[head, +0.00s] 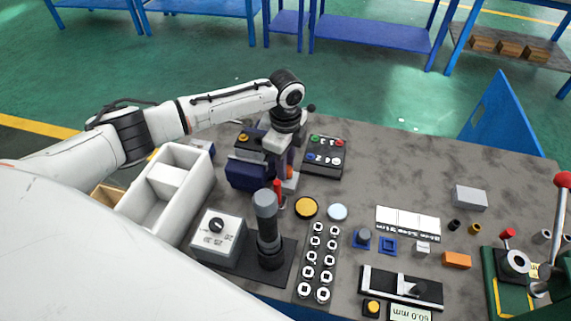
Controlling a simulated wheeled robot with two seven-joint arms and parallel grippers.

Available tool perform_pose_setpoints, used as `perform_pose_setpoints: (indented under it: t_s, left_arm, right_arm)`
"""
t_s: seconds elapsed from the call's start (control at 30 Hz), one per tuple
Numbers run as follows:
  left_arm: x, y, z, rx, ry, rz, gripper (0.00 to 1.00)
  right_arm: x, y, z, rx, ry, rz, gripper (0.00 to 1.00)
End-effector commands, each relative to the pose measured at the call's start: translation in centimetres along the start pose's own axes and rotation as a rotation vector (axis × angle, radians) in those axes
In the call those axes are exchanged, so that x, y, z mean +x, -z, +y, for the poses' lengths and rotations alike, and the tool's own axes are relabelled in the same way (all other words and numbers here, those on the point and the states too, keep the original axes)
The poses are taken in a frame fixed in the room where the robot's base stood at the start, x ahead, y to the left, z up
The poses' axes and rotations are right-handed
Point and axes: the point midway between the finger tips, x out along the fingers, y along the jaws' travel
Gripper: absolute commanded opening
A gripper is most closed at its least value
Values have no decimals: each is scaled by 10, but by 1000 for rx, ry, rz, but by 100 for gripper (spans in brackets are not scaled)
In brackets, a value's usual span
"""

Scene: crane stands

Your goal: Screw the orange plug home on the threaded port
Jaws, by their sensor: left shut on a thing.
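My left gripper (280,160) reaches down over the dark blue fixture from above, with its fingers shut and largely hidden by the wrist and hand. A small orange part, which looks like the orange plug (290,171), shows at the right side of the fingers, mostly covered by them. The dark blue fixture block (244,175) stands just left of the fingers. The threaded port cannot be made out, and how the plug sits against it is hidden. My right gripper is not in view.
A white bin (185,205) stands left of the fixture. A grey knob box (216,236) and an upright dark cylinder (267,230) are in front. A button panel (324,156) lies to the right. A green press (512,280) stands far right. Bare tabletop lies behind the white labelled strip.

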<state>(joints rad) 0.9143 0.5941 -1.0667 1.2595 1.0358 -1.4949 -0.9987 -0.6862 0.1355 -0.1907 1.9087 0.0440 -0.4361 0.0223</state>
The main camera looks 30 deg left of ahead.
Motion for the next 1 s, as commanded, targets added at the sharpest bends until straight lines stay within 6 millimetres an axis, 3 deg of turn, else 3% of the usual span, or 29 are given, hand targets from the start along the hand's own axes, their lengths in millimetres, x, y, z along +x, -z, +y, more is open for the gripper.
perform_pose_setpoints:
  t_s: [0.2, 0.53, 0.87, 1.0]
  left_arm:
    - [0, 0, 0, 33, 1, 0, 6]
    - [0, 0, -2, 417, 1, 0, 6]
    - [0, 0, -2, 452, 1, 0, 6]
    - [0, 1, -2, 560, 1, 0, 6]
  right_arm:
    - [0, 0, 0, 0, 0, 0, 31]
    - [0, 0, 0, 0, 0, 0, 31]
    - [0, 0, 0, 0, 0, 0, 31]
    - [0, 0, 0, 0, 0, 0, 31]
